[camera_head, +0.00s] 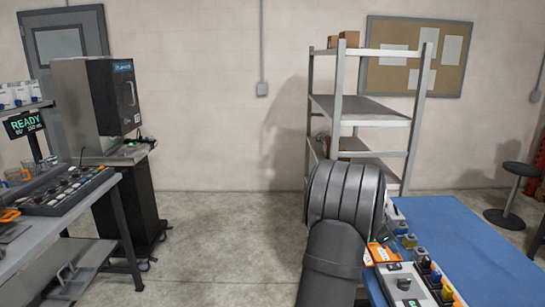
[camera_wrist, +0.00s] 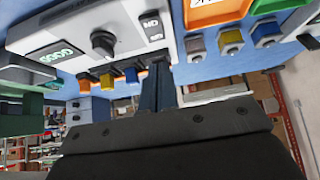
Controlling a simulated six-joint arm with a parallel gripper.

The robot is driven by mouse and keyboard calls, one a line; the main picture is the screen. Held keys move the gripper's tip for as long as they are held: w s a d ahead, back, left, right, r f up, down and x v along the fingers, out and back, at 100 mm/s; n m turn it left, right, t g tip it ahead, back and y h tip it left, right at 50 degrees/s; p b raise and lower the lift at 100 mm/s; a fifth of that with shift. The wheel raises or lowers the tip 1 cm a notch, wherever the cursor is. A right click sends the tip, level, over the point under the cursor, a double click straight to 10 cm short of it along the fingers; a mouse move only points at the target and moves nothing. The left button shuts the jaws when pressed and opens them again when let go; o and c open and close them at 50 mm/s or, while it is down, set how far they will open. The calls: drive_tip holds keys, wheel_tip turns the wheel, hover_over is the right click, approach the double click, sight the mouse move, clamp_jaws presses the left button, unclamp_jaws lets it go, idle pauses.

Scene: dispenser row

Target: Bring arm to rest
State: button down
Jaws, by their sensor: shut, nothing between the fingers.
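My arm (camera_head: 345,200) rises at the lower middle of the head view, beside the left edge of a blue-topped table (camera_head: 480,240). It hides my gripper in that view. In the wrist view my gripper (camera_wrist: 160,74) shows as two dark fingers pressed together, with nothing between them. Its fingertips are close in the picture to a white dispenser unit (camera_wrist: 130,30) with a black knob, a green display and coloured nozzles; I cannot tell whether they touch.
A row of dispenser units (camera_head: 410,283) stands along the table's left edge. A second bench (camera_head: 50,225) with a button panel and a grey machine (camera_head: 95,100) stand at left. A shelf rack (camera_head: 365,110) is behind. The floor between bench and arm is clear.

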drive_tip(key=shift+v, duration=2.15)
drive_tip(key=shift+f, duration=0.15)
drive_tip(key=x, duration=0.4)
drive_tip(key=shift+a+f, duration=0.2)
drive_tip(key=a+r, duration=0.7)
drive_tip(key=a, duration=0.2)
drive_tip(key=x, duration=0.3)
drive_tip(key=d+r+x, duration=0.1)
drive_tip(key=x, duration=0.3)
drive_tip(key=d+x, duration=0.1)
drive_tip(key=x, duration=0.2)
drive_tip(key=shift+d+f, duration=0.15)
drive_tip(key=shift+d, duration=0.05)
drive_tip(key=shift+d+r, duration=0.3)
drive_tip(key=shift+d, duration=0.35)
drive_tip(key=v, duration=1)
drive_tip(key=s+d+r+n+t+y, duration=0.1)
drive_tip(key=r+n, duration=0.3)
drive_tip(key=n, duration=0.5)
drive_tip(key=s+d+r+n+t+y, duration=0.1)
drive_tip(key=s+r+n+y, duration=0.3)
drive_tip(key=n, duration=0.5)
drive_tip(key=shift+d+r, duration=0.55)
